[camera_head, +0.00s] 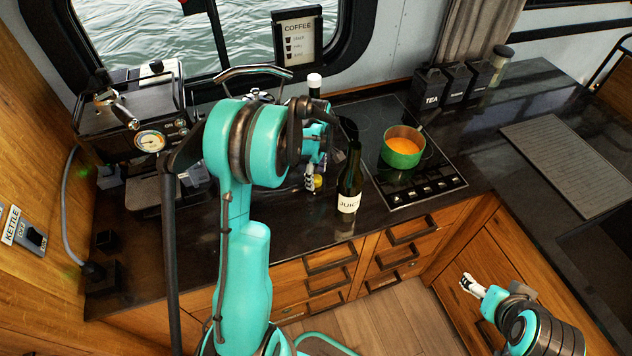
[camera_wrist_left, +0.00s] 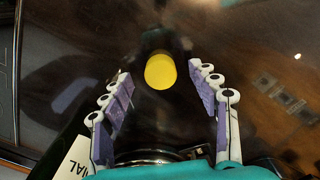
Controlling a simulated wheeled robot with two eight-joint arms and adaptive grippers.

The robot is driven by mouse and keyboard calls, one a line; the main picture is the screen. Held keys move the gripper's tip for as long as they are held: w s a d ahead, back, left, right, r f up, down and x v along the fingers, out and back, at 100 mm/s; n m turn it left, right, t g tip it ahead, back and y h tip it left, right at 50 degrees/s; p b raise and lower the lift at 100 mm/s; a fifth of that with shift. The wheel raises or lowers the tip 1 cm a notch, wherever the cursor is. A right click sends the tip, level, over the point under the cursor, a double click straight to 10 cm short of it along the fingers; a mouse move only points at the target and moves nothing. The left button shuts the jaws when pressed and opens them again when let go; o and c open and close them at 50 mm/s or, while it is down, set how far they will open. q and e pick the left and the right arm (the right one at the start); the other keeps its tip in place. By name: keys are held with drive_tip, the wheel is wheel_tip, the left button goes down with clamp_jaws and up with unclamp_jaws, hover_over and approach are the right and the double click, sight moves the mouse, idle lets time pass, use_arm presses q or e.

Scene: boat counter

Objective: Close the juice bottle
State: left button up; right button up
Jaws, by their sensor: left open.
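The dark juice bottle (camera_head: 349,190) stands upright near the front edge of the counter, and no cap shows on its neck. A small yellow cap (camera_head: 317,181) is on the dark counter to the left of the bottle. In the left wrist view the yellow cap (camera_wrist_left: 160,71) shows ahead, between the fingertips. My left gripper (camera_head: 311,178) is open beside the cap; its fingers (camera_wrist_left: 160,82) are spread with nothing gripped. Whether they touch the cap cannot be told. My right gripper (camera_head: 469,284) is low at the right, in front of the cabinets, small and unclear.
A second dark bottle with a white top (camera_head: 314,84) stands behind my left arm. A green pot (camera_head: 402,158) of orange liquid sits on the cooktop (camera_head: 380,115) right of the juice bottle. A coffee machine (camera_head: 140,130) stands left.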

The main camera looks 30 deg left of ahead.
sight(316, 178)
use_arm(q)
drive_tip(key=shift+f, duration=0.4)
drive_tip(key=c, duration=0.8)
drive_tip(key=shift+r, duration=0.15)
wheel_tip(316, 178, up, 10)
drive_tip(key=shift+f+p, duration=0.1)
drive_tip(key=shift+p, duration=0.95)
